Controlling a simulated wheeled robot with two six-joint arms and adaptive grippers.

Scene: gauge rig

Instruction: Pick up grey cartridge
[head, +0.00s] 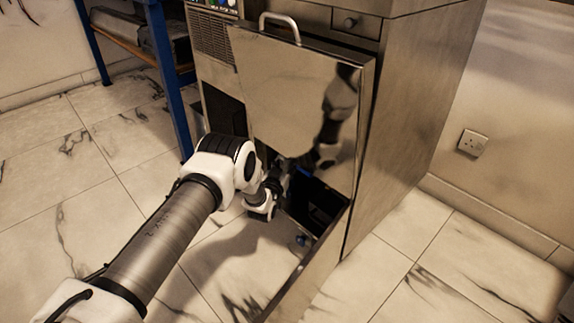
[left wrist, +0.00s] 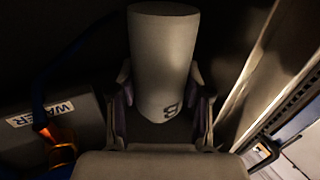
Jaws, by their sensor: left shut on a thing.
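The grey cartridge (left wrist: 163,50) is a pale grey cylinder marked with a dark "B" near its lower end in the left wrist view. My left gripper (left wrist: 162,85) is shut on it, with one finger on each side. The cartridge is in a dark space. In the head view, my left arm reaches to the low opening of the metal cabinet (head: 415,110). The fingers and the cartridge cannot be made out there. My right gripper is in neither view.
A shiny metal panel (head: 290,85) with a handle stands above and beside the arm and reflects it. In the left wrist view, a box labelled "WATER" (left wrist: 35,135), an orange fitting (left wrist: 62,150) and a blue tube (left wrist: 45,85) are left of the cartridge. A metal wall (left wrist: 255,85) is right.

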